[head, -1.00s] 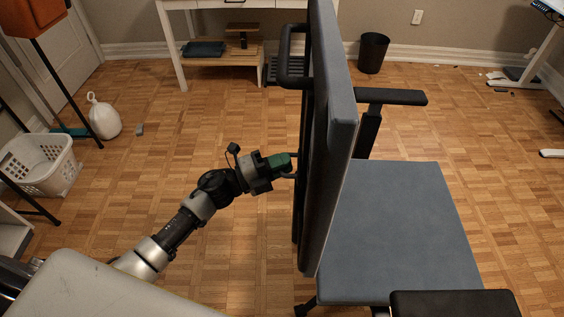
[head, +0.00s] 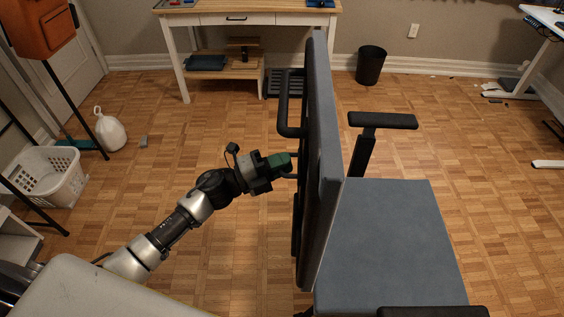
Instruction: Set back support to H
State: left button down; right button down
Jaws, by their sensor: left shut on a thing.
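An office chair stands right of centre, seen from its side. Its grey-blue backrest (head: 325,150) is upright, with a dark rear frame and a black loop bar (head: 284,105) behind it. The grey-blue seat (head: 395,245) lies to the right of the backrest. My left gripper (head: 288,162) reaches in from the left and is shut at the rear of the backrest, on a small dark part there, probably the back support's handle. The fingers hide most of that part, and no H mark is readable. My right gripper is not in view.
A black armrest (head: 382,122) stands beyond the seat, and another (head: 432,312) is at the bottom edge. A white desk (head: 250,20), black bin (head: 371,66), white laundry basket (head: 42,176) and white jug (head: 110,130) stand around.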

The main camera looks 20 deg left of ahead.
pick_arm(q)
jog(key=shift+w+r, duration=0.1)
jog(key=shift+r, duration=0.35)
jog(key=c, duration=1.3)
grip_release()
jog(key=shift+a, duration=0.1)
jog(key=shift+o, duration=0.6)
jog(key=shift+f, duration=0.1)
jog(key=shift+s+a+f, duration=0.1)
jog(key=shift+s, duration=0.1)
jog(key=b+v, duration=0.2)
jog(key=v, duration=0.8)
jog(key=shift+s+a, duration=0.15)
